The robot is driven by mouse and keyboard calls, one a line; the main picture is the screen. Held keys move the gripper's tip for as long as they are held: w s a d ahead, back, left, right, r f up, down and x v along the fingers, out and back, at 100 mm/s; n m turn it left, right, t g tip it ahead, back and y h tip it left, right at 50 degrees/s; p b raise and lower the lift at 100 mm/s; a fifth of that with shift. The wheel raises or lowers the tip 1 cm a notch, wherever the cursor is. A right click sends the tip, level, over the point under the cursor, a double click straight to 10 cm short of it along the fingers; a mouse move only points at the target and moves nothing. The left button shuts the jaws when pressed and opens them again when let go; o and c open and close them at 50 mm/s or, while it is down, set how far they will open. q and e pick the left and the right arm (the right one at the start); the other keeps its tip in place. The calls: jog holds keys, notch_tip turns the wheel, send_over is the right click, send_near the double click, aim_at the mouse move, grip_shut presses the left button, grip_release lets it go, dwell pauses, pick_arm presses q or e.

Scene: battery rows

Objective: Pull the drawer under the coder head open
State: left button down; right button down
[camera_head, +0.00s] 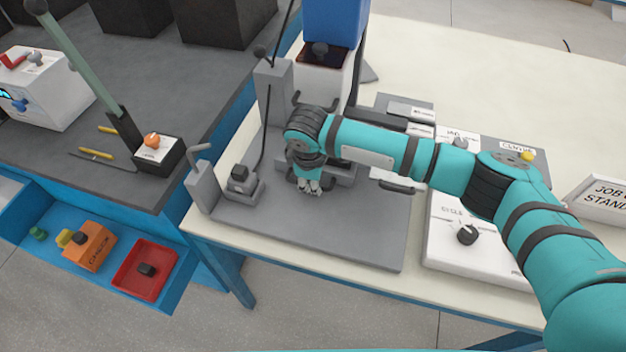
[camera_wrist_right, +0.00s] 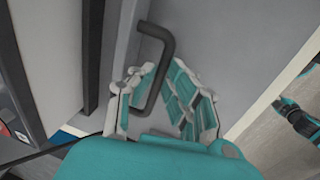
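My right gripper (camera_head: 308,187) points down at the front of the grey station on the table, over its grey base plate (camera_head: 340,230). In the right wrist view the gripper (camera_wrist_right: 160,85) is open. A dark bent bar handle (camera_wrist_right: 167,48) stands on a grey face there, and its near end lies between the spread fingers; I cannot tell whether they touch it. The drawer front is mostly hidden behind my right arm in the head view. The blue-and-white head unit (camera_head: 335,20) rises above, behind the gripper. My left gripper is not in view.
A small grey block with a dark knob (camera_head: 240,178) and a grey bracket (camera_head: 203,185) stand left of the gripper. A white panel with a dark knob (camera_head: 466,236) lies to the right, near another dark handle (camera_head: 396,187). The plate's front is clear.

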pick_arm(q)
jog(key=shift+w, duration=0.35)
